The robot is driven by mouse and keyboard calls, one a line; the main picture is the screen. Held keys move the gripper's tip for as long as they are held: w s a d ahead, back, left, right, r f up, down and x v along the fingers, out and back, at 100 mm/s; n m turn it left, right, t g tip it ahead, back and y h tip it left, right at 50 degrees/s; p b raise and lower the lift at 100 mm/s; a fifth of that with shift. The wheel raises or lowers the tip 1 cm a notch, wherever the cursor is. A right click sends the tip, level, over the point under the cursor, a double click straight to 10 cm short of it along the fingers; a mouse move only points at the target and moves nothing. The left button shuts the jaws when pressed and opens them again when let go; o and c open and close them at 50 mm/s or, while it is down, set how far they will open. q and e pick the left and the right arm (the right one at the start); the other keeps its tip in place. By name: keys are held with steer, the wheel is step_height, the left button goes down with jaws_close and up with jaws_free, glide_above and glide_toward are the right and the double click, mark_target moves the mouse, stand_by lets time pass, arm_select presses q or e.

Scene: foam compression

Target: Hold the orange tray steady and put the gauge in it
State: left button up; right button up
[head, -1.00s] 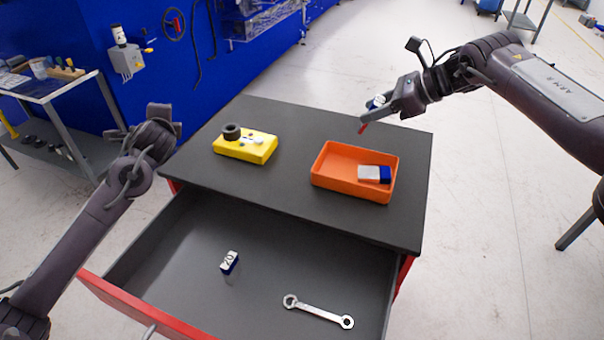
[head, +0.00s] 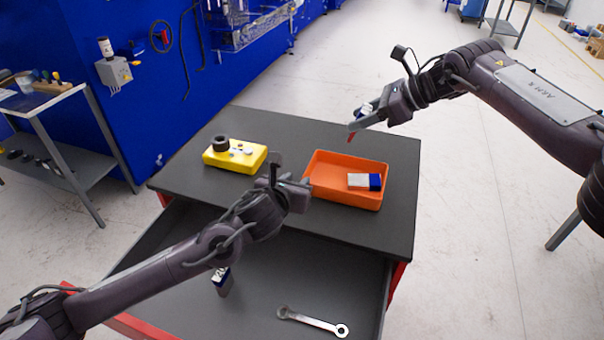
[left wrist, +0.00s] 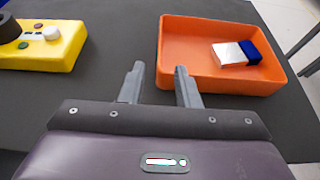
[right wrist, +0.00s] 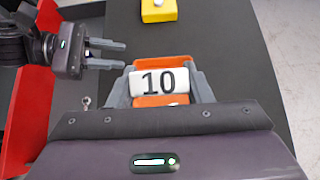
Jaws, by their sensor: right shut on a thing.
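The orange tray (head: 318,188) stands on the dark cabinet top with a white-and-blue block (head: 364,181) lying in it. My left gripper (head: 292,186) is by the tray's left wall. In the left wrist view its fingers (left wrist: 160,84) are apart, near the tray's near-left corner (left wrist: 166,82). I cannot tell whether they touch it.
A yellow box (head: 235,157) with a dark knob stands left of the tray. Below, the open drawer holds a block (head: 221,277), partly hidden near my left arm, and a wrench (head: 312,321). Bare cabinet top lies between box and tray.

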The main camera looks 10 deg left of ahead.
mark_target(306, 171)
arm_select(q)
steer(key=x, duration=1)
steer(key=shift+w+f, duration=0.1)
steer(key=shift+c, duration=0.3)
jaws_close()
